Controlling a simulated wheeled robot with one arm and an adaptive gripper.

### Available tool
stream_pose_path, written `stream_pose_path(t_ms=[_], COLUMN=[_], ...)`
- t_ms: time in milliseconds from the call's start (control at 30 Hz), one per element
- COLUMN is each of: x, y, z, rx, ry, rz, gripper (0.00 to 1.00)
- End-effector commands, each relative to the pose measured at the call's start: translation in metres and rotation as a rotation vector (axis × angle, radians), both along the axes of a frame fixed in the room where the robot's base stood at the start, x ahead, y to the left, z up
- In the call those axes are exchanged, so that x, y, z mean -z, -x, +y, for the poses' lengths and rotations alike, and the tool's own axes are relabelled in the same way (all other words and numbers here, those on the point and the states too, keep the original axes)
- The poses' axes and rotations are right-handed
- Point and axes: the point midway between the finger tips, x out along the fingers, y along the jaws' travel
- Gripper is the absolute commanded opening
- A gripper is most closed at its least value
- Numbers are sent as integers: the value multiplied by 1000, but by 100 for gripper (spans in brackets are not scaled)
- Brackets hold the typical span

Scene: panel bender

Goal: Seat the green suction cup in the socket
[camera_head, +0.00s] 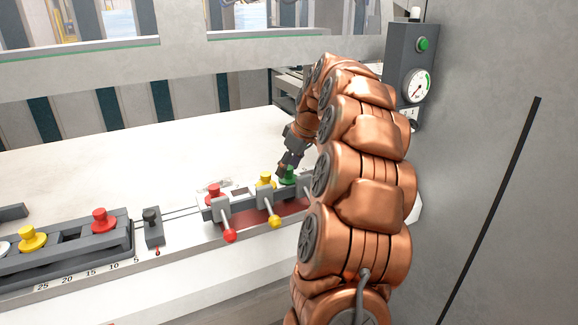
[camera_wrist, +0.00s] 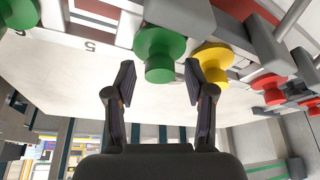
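The green suction cup (camera_head: 287,176) stands at the right end of a short grey rack, partly hidden by my gripper. It shows large in the wrist view (camera_wrist: 160,50), with its stem against a grey block. My gripper (camera_head: 290,163) is right at the cup. In the wrist view my gripper (camera_wrist: 160,75) has its two fingers spread, one on each side of the cup's near end, with small gaps visible. Nothing is gripped. I cannot tell which opening is the socket; a dark slotted rail (camera_head: 75,250) lies at the far left.
A yellow cup (camera_head: 265,180) stands close beside the green one, and a red cup (camera_head: 213,190) is further left. Red and yellow knobbed levers (camera_head: 229,235) stick out in front. More cups sit on the left rail. A gauge box (camera_head: 408,70) is at the right. The white table behind is clear.

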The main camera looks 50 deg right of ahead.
Motion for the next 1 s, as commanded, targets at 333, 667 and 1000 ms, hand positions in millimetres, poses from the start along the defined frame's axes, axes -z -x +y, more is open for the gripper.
stream_pose_path(t_ms=[333,667,1000], x=[-2,-42,-89], y=[0,16,36], z=[0,-3,-6], rx=[0,0,1], ry=[1,3,2], rz=[-1,-3,-2], gripper=[58,58,58])
